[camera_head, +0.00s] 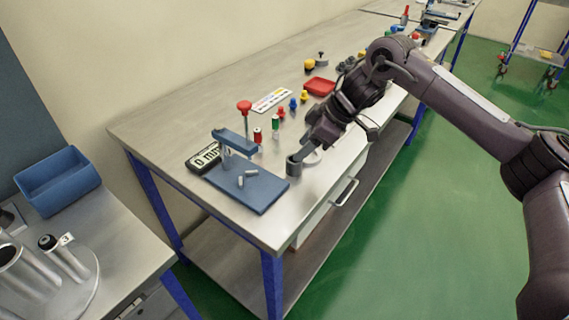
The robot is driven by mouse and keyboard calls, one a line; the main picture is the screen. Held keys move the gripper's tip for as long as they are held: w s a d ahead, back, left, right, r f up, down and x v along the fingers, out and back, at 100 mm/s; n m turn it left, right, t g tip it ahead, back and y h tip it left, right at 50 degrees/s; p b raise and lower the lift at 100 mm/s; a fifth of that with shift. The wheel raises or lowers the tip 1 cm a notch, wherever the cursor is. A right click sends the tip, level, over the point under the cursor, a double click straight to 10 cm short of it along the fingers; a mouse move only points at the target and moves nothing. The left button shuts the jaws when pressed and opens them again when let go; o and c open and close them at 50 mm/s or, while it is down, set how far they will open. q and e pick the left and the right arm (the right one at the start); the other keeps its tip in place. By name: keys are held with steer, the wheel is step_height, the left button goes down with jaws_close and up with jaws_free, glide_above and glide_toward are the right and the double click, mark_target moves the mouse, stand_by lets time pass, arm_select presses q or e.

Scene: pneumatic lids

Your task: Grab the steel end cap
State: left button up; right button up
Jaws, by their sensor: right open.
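A dark grey steel cylinder (293,168), which looks like the steel end cap, stands upright on the workbench just right of the blue fixture plate. My right gripper (303,154) reaches in from the right, low over the bench, with its fingertips at the cylinder. Its jaws are open. The arm's angle hides whether the fingers sit around the cylinder or only beside it. A pale round part (314,157) shows partly behind the gripper. My left gripper is out of view.
The blue fixture (262,189) carries small metal pins and an arm with a red knob (244,107). A digital display (204,158) stands beside it. Small coloured parts and a red tray (320,86) lie farther back. The front bench corner is clear.

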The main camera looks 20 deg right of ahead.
mark_target(294, 165)
steer(key=f, duration=0.1)
steer(key=f+p, duration=0.1)
steer(key=f, duration=0.1)
steer(key=shift+w+a, duration=0.1)
steer(key=shift+a, duration=0.3)
steer(key=shift+x, duration=1.2)
steer(key=shift+w+a+f, duration=0.15)
steer(key=shift+a, duration=0.05)
steer(key=c, duration=0.8)
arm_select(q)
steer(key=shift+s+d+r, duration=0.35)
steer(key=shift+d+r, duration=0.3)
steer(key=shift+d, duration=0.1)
arm_select(e)
steer(key=shift+c, duration=0.8)
